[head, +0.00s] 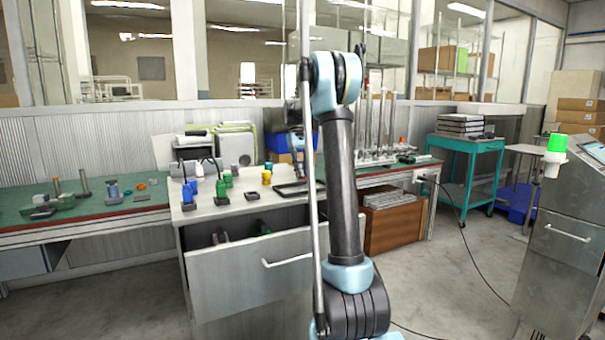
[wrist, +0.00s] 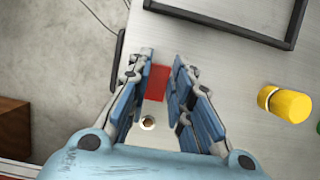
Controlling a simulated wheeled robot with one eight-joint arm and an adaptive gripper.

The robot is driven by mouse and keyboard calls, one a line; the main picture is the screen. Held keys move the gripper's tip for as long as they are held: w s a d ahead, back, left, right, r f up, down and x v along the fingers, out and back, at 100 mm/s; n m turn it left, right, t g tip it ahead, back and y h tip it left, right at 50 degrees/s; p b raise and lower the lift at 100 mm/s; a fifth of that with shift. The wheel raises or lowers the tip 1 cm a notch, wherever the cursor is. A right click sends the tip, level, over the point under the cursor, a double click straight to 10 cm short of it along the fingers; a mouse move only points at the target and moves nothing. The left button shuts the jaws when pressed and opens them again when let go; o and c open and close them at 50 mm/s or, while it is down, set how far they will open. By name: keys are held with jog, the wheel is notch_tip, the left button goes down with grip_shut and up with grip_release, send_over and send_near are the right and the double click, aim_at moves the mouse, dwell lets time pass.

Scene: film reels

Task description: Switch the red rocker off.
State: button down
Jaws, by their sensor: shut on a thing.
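The red rocker (wrist: 155,82) is a flat red block on the pale bench top in the wrist view. My gripper (wrist: 157,66) is over it, with one blue-padded finger on each side, and is shut on it. The right finger hides part of its right side. Which way the rocker is tilted cannot be told. A small round brass-coloured piece (wrist: 148,123) shows just below it. In the head view my own arm hides the rocker, and my gripper is not clearly visible there.
A yellow cylinder (wrist: 285,103) lies to the right of my gripper. A black-framed tray (wrist: 228,18) is above it in the wrist view. The bench edge is close on the left. In the head view, a drawer (head: 238,273) of the bench stands open.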

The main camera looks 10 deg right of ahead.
jog(key=c, duration=1.4)
grip_release()
jog(key=shift+c, duration=0.2)
jog(key=shift+w, duration=0.1)
jog(key=v, duration=1.2)
jog(key=shift+f, duration=0.1)
